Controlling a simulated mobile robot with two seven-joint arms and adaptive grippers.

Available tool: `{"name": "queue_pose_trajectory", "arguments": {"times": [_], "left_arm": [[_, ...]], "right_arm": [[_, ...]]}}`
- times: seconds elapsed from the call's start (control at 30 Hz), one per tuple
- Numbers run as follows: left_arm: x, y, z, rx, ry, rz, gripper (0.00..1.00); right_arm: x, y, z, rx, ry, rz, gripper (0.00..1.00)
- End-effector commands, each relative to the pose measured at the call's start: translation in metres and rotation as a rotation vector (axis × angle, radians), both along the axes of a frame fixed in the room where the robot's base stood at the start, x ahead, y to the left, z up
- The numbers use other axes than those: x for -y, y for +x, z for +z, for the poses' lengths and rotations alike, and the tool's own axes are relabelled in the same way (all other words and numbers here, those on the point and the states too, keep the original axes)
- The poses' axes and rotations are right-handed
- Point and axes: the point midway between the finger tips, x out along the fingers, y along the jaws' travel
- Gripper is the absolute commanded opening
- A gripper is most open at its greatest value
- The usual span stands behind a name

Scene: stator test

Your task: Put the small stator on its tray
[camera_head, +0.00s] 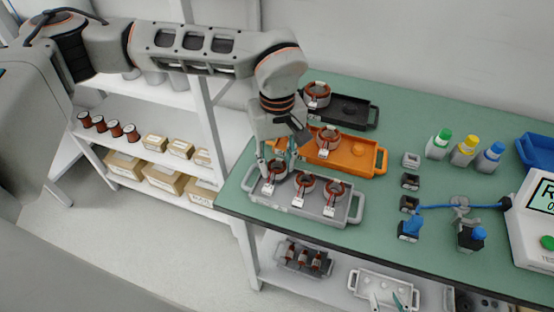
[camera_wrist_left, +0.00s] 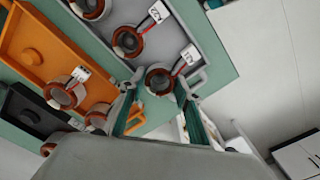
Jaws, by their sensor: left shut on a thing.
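A copper-wound stator with a white tag (camera_head: 275,170) is at the left end of the grey tray (camera_head: 345,217). My left gripper (camera_head: 277,162) reaches down from above and is shut on this stator. In the left wrist view, the stator (camera_wrist_left: 159,80) sits between the two teal-padded fingers. Two more tagged stators, one in the middle (camera_head: 304,184) and one at the right (camera_head: 335,193), stand in the same tray. The fingers of my right gripper (camera_head: 388,302) show apart at the bottom edge, with nothing visible between them.
Behind the grey tray is an orange tray (camera_head: 365,160) holding a stator (camera_head: 328,140), and a black tray (camera_head: 358,111) with another stator (camera_head: 317,95). To the right are small blocks, coloured-cap bottles (camera_head: 465,150), a blue-clamped fixture (camera_head: 460,210) and a tester (camera_head: 535,225).

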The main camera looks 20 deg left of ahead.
Motion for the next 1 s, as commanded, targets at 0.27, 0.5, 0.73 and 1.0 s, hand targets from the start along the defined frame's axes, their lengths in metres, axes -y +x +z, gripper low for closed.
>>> {"name": "queue_pose_trajectory", "arguments": {"times": [0.27, 0.5, 0.73, 1.0], "left_arm": [[0.0, 0.0, -0.008, 0.0, 0.0, -0.001, 0.08], [0.0, 0.0, -0.009, 0.0, 0.0, 0.0, 0.08], [0.0, 0.0, -0.01, 0.0, 0.0, 0.0, 0.08], [0.0, 0.0, -0.014, 0.0, 0.0, 0.0, 0.08]], "right_arm": [[0.0, -0.002, -0.005, -0.005, 0.0, 0.0, 0.34], [0.0, -0.002, -0.005, -0.006, -0.001, 0.001, 0.34], [-0.001, -0.002, -0.005, -0.006, 0.0, 0.002, 0.34], [-0.001, -0.002, -0.005, -0.006, 0.0, 0.002, 0.34]]}}
